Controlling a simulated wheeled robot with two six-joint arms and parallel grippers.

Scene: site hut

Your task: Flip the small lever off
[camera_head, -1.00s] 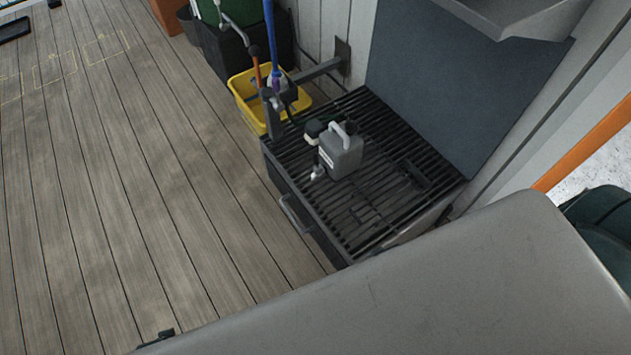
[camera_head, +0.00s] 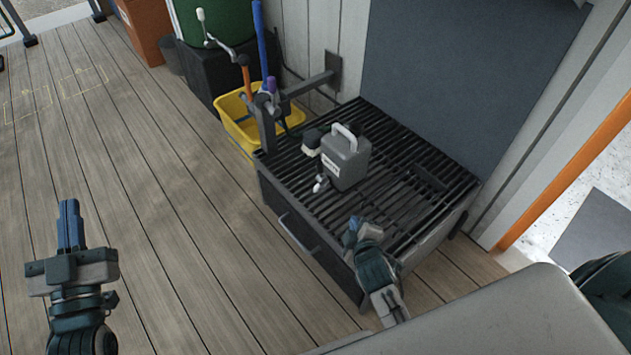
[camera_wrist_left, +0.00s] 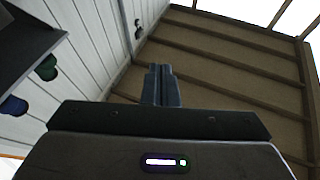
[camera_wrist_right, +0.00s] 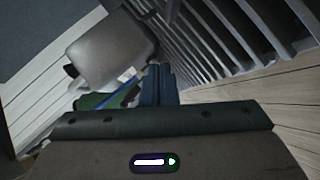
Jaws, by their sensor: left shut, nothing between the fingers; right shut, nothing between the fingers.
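No part is clearly marked as the small lever. A thin bent rod with a white knob (camera_head: 203,16) stands at the back, above the yellow tub. A small white-tipped piece (camera_head: 320,184) is at the front foot of the grey canister (camera_head: 345,165), and I cannot tell what it is.
The slatted bench (camera_head: 420,190) has a drawer handle (camera_head: 297,236) on its front. A metal bracket (camera_head: 305,87) juts from the wall over the yellow tub (camera_head: 236,118). A brush (camera_head: 311,142) lies beside the canister. The plank floor (camera_head: 150,180) at left is clear.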

